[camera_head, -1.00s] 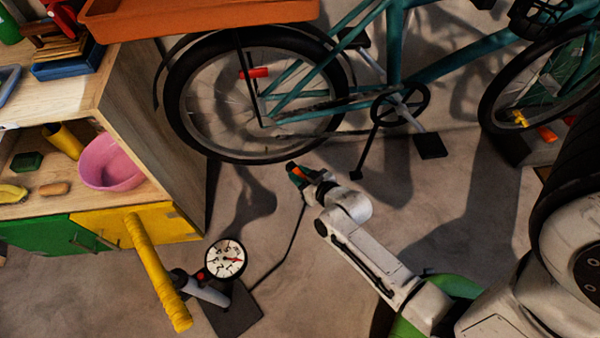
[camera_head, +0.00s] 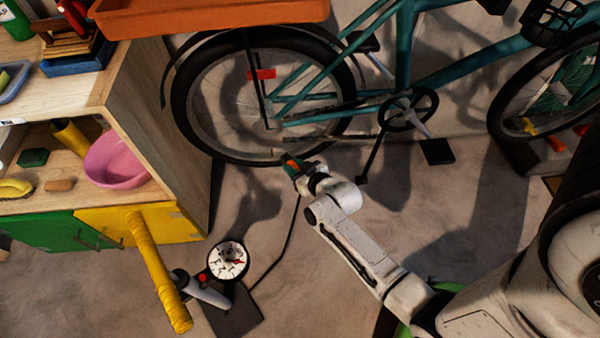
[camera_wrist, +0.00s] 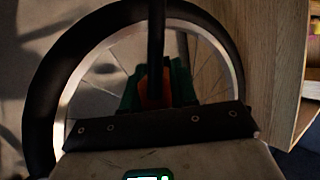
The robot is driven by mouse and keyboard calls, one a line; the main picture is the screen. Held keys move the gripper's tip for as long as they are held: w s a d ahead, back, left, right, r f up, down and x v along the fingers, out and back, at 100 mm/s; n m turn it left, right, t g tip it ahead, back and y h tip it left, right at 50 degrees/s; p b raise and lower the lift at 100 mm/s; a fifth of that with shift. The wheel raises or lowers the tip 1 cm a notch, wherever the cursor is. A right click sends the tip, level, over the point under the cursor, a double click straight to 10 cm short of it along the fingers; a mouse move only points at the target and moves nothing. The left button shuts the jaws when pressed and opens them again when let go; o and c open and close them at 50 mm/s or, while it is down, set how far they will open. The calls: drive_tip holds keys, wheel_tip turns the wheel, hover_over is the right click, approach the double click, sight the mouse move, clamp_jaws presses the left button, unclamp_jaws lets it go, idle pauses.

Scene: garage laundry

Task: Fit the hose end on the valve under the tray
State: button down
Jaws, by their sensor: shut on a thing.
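My gripper (camera_head: 291,164) is shut on the hose end (camera_head: 290,163), a small orange and green piece, just below the bicycle's rear wheel in the head view. In the wrist view the orange and green shapes (camera_wrist: 154,88) show in front of my gripper, with a dark upright bar across them. The black hose (camera_head: 292,235) hangs from my gripper to the floor pump (camera_head: 229,262) with its round white gauge. The rear wheel (camera_head: 182,100) stands under the orange tray (camera_head: 210,18). The valve is too small to make out.
A wooden cabinet (camera_head: 160,130) with a pink bowl (camera_head: 117,160) stands at the left. The pump's yellow handle (camera_head: 157,270) sticks up in front of it. The bicycle's pedal (camera_head: 437,151) and kickstand (camera_head: 372,152) are right of my gripper.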

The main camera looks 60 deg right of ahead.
drive_tip(key=b, duration=0.3)
hover_over(273, 153)
drive_tip(key=s+a, duration=0.1)
drive_tip(key=s, duration=0.2)
drive_tip(key=shift+s+a, duration=0.1)
drive_tip(key=shift+s, duration=0.05)
drive_tip(key=shift+f+b, duration=1.45)
drive_tip(key=shift+f, duration=0.35)
drive_tip(key=c, duration=0.8)
unclamp_jaws()
drive_tip(key=p+v, duration=0.3)
drive_tip(key=v, duration=0.8)
drive_tip(key=shift+p, duration=0.35)
